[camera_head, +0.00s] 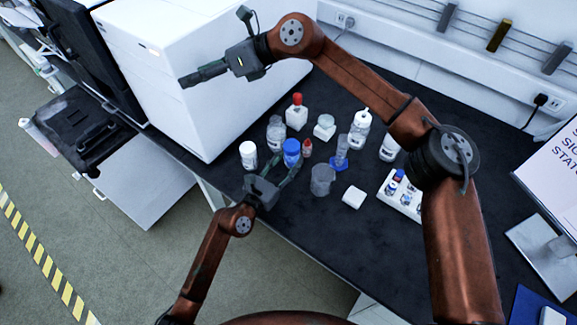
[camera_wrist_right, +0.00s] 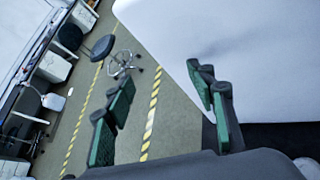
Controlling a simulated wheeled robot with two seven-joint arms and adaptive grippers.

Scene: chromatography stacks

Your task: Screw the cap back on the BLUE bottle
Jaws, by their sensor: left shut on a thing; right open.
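The blue bottle (camera_head: 291,153) stands on the black bench in the head view, its top blue; I cannot tell whether that top is a cap. My left gripper (camera_head: 287,163) reaches in from the front and is shut on this bottle, one finger on each side, hiding its lower part. My right gripper (camera_head: 212,47) is wide open and empty, raised in front of the white cabinet, far from the bottle. In the right wrist view its green-padded fingers (camera_wrist_right: 163,95) are spread with nothing between them. I cannot make out a loose blue cap.
Close around the blue bottle stand a white-capped bottle (camera_head: 248,155), a small red-capped vial (camera_head: 307,148) and a clear beaker (camera_head: 321,180). A white rack (camera_head: 407,205) of vials is to the right.

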